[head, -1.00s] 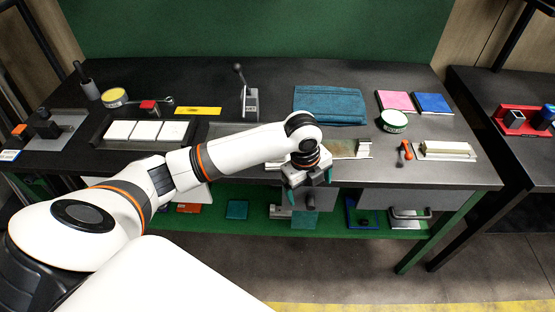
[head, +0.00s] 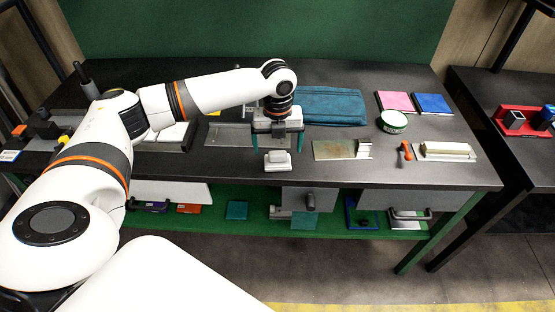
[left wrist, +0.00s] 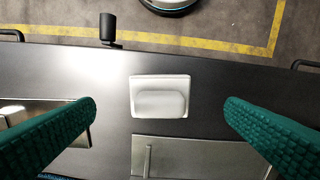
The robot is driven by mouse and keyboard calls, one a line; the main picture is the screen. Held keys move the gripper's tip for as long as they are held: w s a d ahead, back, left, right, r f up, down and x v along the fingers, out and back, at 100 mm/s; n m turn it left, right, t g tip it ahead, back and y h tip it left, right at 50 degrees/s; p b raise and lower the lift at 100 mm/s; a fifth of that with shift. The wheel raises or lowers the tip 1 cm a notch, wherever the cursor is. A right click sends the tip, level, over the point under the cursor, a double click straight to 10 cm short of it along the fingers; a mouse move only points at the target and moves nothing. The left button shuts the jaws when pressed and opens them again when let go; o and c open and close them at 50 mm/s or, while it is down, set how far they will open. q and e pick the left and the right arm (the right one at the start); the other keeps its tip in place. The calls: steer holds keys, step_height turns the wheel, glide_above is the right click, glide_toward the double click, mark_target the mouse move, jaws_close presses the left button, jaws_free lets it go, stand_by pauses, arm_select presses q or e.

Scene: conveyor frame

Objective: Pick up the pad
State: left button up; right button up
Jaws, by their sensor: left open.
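The pad looks like a small white block with a raised, rounded grip on a flat square base. It lies on the dark bench top near the front edge in the head view (head: 277,161), and it also shows in the middle of the left wrist view (left wrist: 160,82). My left gripper (head: 277,144) points down just above and behind the pad, open, with nothing between its green fingers. In the left wrist view the fingers stand wide on either side of the pad, apart from it. My right gripper is in neither view.
A metal plate with a small block (head: 335,150) lies right of the pad. A flat grey plate (head: 228,137) lies behind and left. A teal folded cloth (head: 335,105), a green-white round tin (head: 393,121) and an orange-handled tool (head: 405,152) are farther right. The front edge is close.

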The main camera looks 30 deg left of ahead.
mark_target(278, 155)
arm_select(q)
step_height(278, 155, down, 5)
steer(key=shift+f, duration=0.1)
steer(key=c, duration=1.1)
